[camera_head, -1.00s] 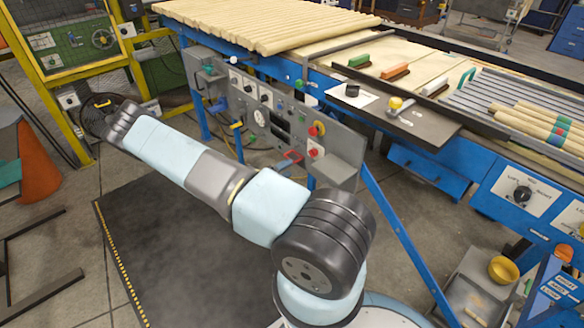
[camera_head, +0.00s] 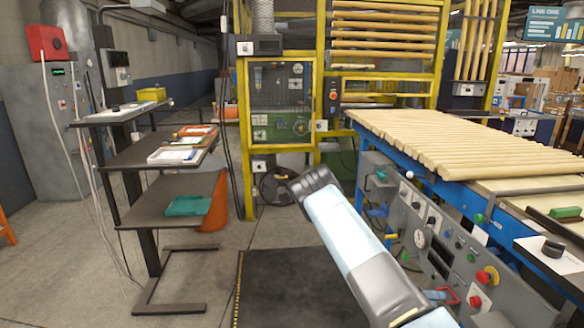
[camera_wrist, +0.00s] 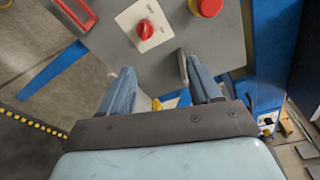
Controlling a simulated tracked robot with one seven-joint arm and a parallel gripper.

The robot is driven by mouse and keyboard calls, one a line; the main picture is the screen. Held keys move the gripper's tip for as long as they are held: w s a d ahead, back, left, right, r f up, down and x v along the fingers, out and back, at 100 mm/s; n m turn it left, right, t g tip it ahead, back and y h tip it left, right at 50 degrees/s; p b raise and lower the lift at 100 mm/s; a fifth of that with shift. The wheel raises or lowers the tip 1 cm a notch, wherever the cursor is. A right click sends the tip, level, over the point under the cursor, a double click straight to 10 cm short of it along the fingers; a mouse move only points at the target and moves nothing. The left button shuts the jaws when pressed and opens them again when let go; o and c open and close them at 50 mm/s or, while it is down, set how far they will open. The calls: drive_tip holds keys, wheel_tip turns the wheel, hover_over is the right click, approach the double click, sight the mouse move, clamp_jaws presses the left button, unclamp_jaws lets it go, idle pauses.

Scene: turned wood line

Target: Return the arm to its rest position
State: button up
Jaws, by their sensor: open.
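My gripper (camera_wrist: 162,82) shows in the wrist view with its two blue-grey fingers spread apart and nothing between them. It is in front of the grey control panel (camera_wrist: 128,48), near that panel's edge. I cannot tell whether a finger touches the panel. A red rotary knob (camera_wrist: 147,29) on a white plate is beyond the fingers. In the head view my arm extends from the bottom right towards the middle, and my gripper does not show there.
The blue-framed line's control panel (camera_head: 438,245) is right of my arm, below wooden rods (camera_head: 455,140). A dark shelf stand (camera_head: 160,200) is at left. A yellow-framed cage (camera_head: 250,130) stands behind. Open floor (camera_head: 215,255) lies between the stand and the dark mat (camera_head: 290,285).

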drive_tip(key=s+a+r+m+g+y, duration=0.1)
drive_tip(key=s+a+r+m+y, duration=0.2)
drive_tip(key=r+m, duration=0.5)
drive_tip(key=s+a+r+m+y, duration=0.1)
drive_tip(key=a+r+m+y, duration=0.35)
drive_tip(key=r, duration=0.55)
drive_tip(key=s+a+r+m+g+y, duration=0.1)
drive_tip(key=s+a+r+m+y, duration=0.2)
drive_tip(key=r+m, duration=0.55)
drive_tip(key=s+a+r+m+t+y, duration=0.3)
drive_tip(key=s+a+r, duration=0.4)
drive_tip(key=r, duration=0.4)
drive_tip(key=s+a+r+m+t+y, duration=0.3)
drive_tip(key=s+a+r+m+t, duration=0.2)
drive_tip(key=s+r, duration=0.5)
drive_tip(key=shift+s+a+r+m, duration=0.35)
drive_tip(key=shift+a+m, duration=0.6)
drive_tip(key=shift+m, duration=0.35)
drive_tip(key=shift+y, duration=0.25)
